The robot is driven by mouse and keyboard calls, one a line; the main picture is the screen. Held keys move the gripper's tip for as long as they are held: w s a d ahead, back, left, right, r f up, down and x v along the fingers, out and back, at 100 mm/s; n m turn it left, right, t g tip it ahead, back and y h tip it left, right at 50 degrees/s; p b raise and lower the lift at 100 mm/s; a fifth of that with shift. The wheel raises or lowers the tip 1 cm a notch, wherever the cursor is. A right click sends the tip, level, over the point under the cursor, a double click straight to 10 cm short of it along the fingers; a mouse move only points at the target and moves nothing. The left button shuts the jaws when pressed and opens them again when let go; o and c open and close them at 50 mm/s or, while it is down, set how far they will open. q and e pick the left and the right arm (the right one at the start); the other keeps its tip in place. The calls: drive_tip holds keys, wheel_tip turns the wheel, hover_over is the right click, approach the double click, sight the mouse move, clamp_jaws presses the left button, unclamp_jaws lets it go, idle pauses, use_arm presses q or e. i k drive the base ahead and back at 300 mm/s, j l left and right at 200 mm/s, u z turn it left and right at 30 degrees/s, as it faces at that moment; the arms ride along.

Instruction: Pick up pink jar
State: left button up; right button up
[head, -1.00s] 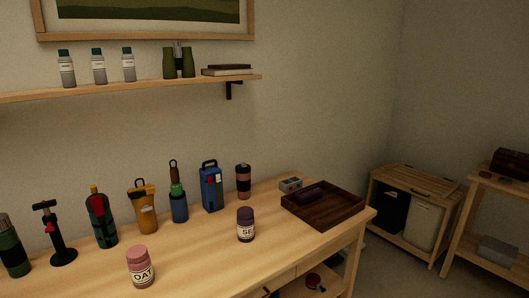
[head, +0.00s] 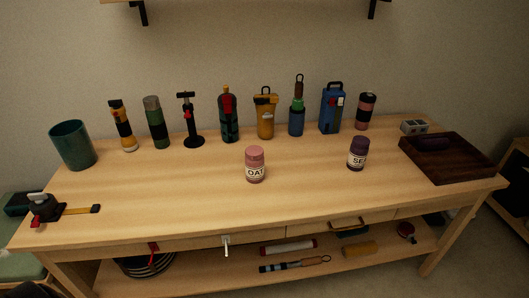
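The pink jar (head: 255,164) stands upright near the middle of the wooden table (head: 200,195). It has a pink lid and a pale label reading "OAT". A purple jar (head: 357,153) with a label that starts "SE" stands to its right, clear of it. Neither of my grippers shows in the head view.
Several bottles and tools line the back, including a blue container (head: 332,109) and a black pump (head: 190,120). A teal cup (head: 73,145) stands at left and a dark tray (head: 447,158) at right. The table around the pink jar is clear.

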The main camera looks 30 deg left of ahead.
sight(255, 169)
drive_tip(key=i+j+u, duration=0.2)
drive_tip(key=j, duration=0.2)
drive_tip(key=j+u, duration=0.2)
drive_tip(key=j, duration=0.2)
drive_tip(key=i+j+u, duration=0.2)
drive_tip(key=i+j, duration=0.05)
drive_tip(key=j, duration=0.1)
